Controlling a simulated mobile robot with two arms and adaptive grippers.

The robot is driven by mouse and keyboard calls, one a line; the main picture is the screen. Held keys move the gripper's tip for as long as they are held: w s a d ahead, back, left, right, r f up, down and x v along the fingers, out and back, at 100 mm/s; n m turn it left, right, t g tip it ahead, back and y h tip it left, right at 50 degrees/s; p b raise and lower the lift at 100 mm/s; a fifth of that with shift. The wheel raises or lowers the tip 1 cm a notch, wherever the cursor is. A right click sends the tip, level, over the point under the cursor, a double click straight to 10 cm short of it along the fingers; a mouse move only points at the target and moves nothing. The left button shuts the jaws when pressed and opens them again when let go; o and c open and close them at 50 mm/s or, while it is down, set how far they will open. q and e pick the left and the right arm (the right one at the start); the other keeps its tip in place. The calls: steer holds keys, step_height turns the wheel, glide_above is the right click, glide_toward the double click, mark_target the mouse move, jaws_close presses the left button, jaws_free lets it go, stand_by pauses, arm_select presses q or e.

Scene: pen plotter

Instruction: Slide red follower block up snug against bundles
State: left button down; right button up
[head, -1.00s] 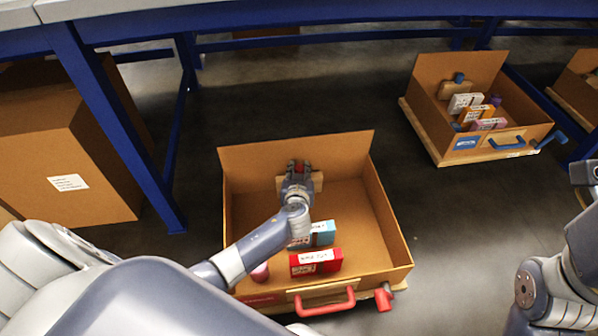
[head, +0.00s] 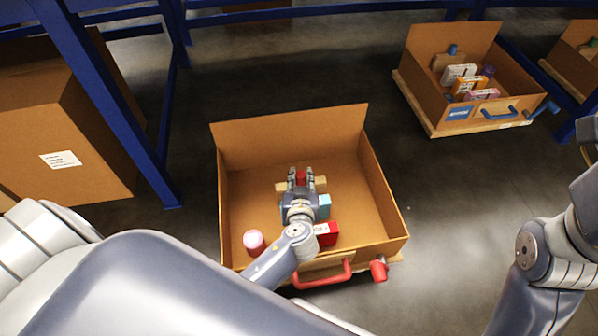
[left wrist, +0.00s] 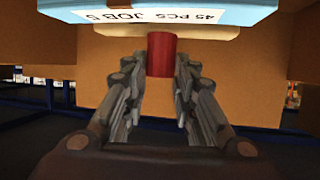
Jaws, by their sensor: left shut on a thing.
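The follower block (head: 281,187) is a pale wooden bar with a red knob (head: 301,177), standing across the open cardboard drawer. My left gripper (head: 300,175) is shut on the red knob, which also shows between its fingers in the left wrist view (left wrist: 161,55). The light blue bundle (head: 325,206) lies just on the near side of the bar. Its label edge (left wrist: 160,15) shows close to the wood in the left wrist view; I cannot tell whether they touch. The red bundle (head: 327,233) lies nearer the drawer front, partly hidden by my arm.
The drawer (head: 375,205) has a red handle (head: 325,277) and a red knob-like part (head: 379,270) at its front. A similar filled drawer (head: 440,110) is at the upper right. A blue frame (head: 125,130) stands left.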

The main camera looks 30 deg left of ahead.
arm_select(q)
steer(key=c, duration=1.3)
jaws_free()
step_height(320, 180, up, 10)
